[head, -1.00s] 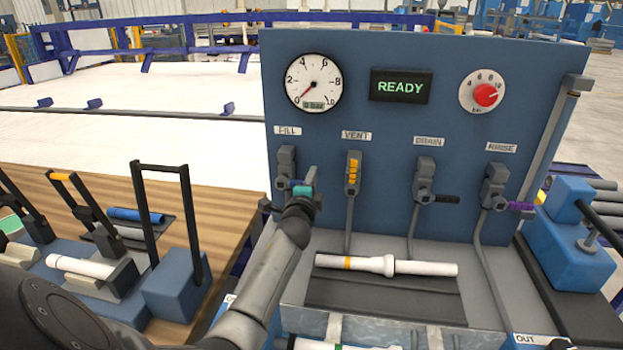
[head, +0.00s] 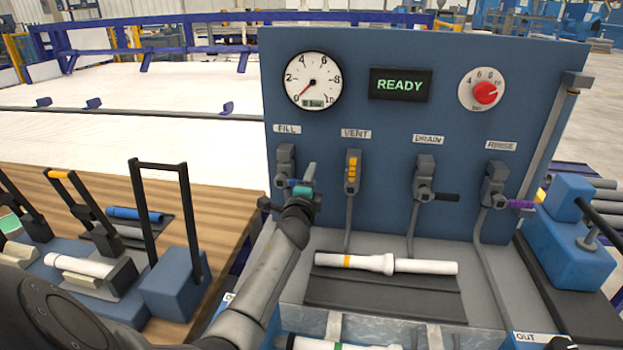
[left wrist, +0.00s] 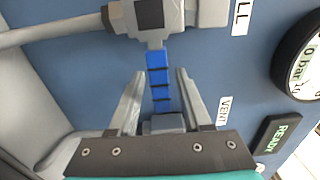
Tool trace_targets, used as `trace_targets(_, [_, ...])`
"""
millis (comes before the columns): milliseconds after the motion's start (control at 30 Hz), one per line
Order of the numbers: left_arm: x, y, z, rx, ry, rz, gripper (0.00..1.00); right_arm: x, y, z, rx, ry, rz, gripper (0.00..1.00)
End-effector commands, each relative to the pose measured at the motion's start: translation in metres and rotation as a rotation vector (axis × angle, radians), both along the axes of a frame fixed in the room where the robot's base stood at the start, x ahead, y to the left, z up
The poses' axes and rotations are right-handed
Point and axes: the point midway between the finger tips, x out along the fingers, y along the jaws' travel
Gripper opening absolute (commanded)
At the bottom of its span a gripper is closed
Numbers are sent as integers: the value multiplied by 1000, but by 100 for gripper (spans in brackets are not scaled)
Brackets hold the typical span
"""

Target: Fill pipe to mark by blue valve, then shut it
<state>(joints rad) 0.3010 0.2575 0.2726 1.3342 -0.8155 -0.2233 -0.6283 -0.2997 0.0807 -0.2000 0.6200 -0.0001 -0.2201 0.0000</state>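The blue valve handle (head: 291,182) sticks out to the right from the grey FILL valve (head: 285,160) on the blue panel. My left gripper (head: 304,180) is at this handle and partly covers it. In the left wrist view the blue handle (left wrist: 160,82) lies between the two fingers of my left gripper (left wrist: 161,74), with a gap on each side, so the fingers are open. A white pipe with an orange band (head: 430,267) lies level on the dark rest below the panel. The round gauge (head: 313,81) needle points at 0. My right gripper is not in view.
The display (head: 400,85) reads READY. The VENT valve's yellow handle (head: 353,172) is upright; the DRAIN valve's black handle (head: 446,197) and the RINSE valve's purple handle (head: 521,204) point right. A red knob (head: 485,93) sits top right. A wooden bench (head: 215,190) with clamps stands left.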

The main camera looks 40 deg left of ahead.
Motion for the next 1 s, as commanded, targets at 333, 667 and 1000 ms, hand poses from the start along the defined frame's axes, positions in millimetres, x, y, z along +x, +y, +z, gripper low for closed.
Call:
trace_targets(333, [-5, -3, 1, -1, -3, -1, 49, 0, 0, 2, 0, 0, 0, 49])
trace_targets(667, [-45, -25, 1, -3, -1, -2, 49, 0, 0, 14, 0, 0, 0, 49])
trace_targets(1000, [-98, -54, 0, -3, -1, -1, 49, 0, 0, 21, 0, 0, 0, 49])
